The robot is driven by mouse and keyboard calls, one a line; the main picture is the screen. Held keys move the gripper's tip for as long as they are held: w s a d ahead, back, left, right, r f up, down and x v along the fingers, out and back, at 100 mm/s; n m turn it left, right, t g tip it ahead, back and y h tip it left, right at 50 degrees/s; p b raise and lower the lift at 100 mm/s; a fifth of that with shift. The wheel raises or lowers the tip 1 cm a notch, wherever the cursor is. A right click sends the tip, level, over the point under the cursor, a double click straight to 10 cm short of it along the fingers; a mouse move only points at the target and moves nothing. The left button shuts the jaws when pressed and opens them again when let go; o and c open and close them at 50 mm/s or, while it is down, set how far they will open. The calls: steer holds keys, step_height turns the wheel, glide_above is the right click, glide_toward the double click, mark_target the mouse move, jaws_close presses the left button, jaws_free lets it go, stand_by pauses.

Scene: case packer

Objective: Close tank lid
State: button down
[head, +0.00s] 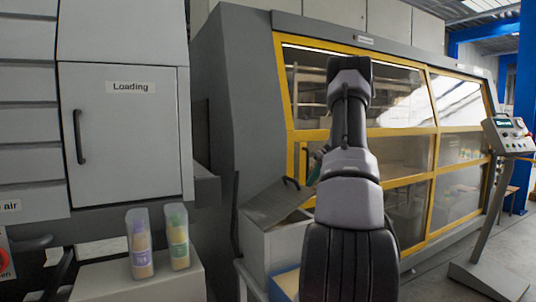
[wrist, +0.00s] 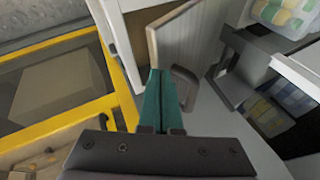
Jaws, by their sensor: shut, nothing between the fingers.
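The tank (head: 285,250) is a pale grey box low in the middle of the head view, partly behind my arm. Its grey lid (head: 270,212) is raised and tilted, with a dark handle (head: 291,184) near its upper edge. In the wrist view the lid (wrist: 185,38) is a pale panel standing at an angle, with a grey handle (wrist: 187,86) at its near end. My gripper (wrist: 159,76) has green fingers, shut and empty, just left of the handle. Whether they touch the lid is unclear. In the head view the fingers are mostly hidden by my arm.
A yellow-framed machine enclosure (head: 360,133) stands close behind the tank. A grey cabinet marked Loading (head: 125,140) is at left. Two clear containers of bottles (head: 140,243) stand on a pale stand. A control panel (head: 508,135) is at right, with open floor before it.

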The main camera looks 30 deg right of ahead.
mark_target(309, 214)
steer(key=shift+w+d+f+m+y, duration=0.1)
steer(key=shift+d+f+y, duration=0.55)
steer(key=shift+f, duration=1.4)
steer(key=shift+s+d+f+m+y, duration=0.1)
steer(key=shift+d+f+y, duration=0.55)
steer(key=shift+f, duration=1.35)
steer(key=shift+w+d+f+m+y, duration=0.1)
steer(key=shift+d+f+y, duration=0.55)
steer(key=shift+f, duration=1.4)
steer(key=shift+d+h, duration=0.2)
steer(key=shift+h, duration=0.05)
